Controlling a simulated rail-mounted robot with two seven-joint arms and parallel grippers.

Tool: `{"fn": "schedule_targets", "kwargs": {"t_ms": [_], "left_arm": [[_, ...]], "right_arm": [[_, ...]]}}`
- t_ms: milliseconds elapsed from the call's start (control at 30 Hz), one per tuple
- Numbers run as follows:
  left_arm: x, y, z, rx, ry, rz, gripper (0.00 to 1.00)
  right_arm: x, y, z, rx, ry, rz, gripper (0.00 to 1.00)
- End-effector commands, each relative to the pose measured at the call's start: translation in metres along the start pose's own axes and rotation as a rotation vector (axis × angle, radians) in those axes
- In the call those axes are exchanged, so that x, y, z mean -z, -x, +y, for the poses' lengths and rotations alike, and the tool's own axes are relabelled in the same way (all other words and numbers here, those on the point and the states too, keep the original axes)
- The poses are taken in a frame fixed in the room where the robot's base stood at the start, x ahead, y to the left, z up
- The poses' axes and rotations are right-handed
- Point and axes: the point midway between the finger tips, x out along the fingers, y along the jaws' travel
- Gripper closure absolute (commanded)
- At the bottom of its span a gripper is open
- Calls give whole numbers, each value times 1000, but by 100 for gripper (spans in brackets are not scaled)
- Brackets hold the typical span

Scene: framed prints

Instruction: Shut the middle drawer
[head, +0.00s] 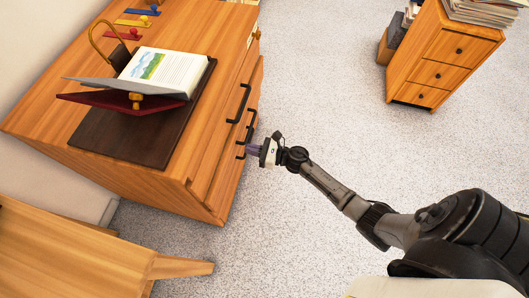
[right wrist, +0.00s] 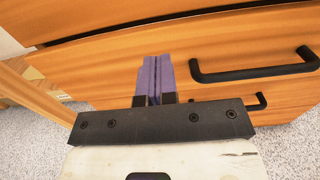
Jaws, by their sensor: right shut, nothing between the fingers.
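The wooden cabinet (head: 100,175) stands at the left of the head view, its drawer fronts facing right. The middle drawer (head: 228,180) sticks out a little beyond the top drawer. Its front also fills much of the right wrist view (right wrist: 225,50), with a black bar handle (right wrist: 255,75) and a dark gap along its top edge. My right gripper (head: 254,150) is shut and empty at this front. Its purple fingers (right wrist: 154,80) point at the front, left of the handle in the wrist view; I cannot tell if they touch. My left gripper is out of view.
A lower black handle (right wrist: 257,103) shows beneath the middle one. An open picture book (head: 165,70) on a stand rests on the cabinet top. A small drawer unit (head: 440,60) with papers stands at upper right. Wooden furniture (head: 70,255) is at lower left. Carpet between is clear.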

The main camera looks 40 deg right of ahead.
Motion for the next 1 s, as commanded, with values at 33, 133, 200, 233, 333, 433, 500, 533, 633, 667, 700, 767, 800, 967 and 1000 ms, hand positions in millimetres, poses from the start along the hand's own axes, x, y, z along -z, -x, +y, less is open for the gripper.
{"fn": "schedule_targets", "kwargs": {"t_ms": [33, 133, 200, 233, 333, 433, 500, 533, 633, 667, 700, 767, 800, 967, 1000], "left_arm": [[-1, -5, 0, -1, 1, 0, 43], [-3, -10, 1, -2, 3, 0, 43], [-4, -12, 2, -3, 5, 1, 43], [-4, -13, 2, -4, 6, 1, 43], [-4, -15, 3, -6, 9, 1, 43], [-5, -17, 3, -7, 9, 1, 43], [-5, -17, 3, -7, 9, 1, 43], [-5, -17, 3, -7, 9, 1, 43], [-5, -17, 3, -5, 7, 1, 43], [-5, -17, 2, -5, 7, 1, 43], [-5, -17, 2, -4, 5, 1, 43], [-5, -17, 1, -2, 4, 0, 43], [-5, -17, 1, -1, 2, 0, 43], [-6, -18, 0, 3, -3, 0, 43], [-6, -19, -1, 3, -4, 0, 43]], "right_arm": [[2, -9, 0, 0, 2, -2, 100], [2, -23, 0, 0, 2, -2, 100], [1, -32, 0, 0, 2, -1, 100], [2, -34, 0, 0, 3, 0, 100], [1, -43, -1, 0, 2, 0, 100], [1, -48, 0, 1, 1, 1, 100], [0, -50, 0, 0, 1, 1, 100], [0, -50, 0, 0, 1, 1, 100], [0, -51, 0, 0, 1, 1, 100], [0, -51, 0, 0, 1, 1, 100], [0, -51, 0, 0, 1, 1, 100], [0, -51, 0, 0, 1, 1, 100], [0, -51, 0, 0, 1, 1, 100], [0, -50, -2, 6, 1, 1, 100], [1, -48, -5, 12, 1, 1, 100]]}}
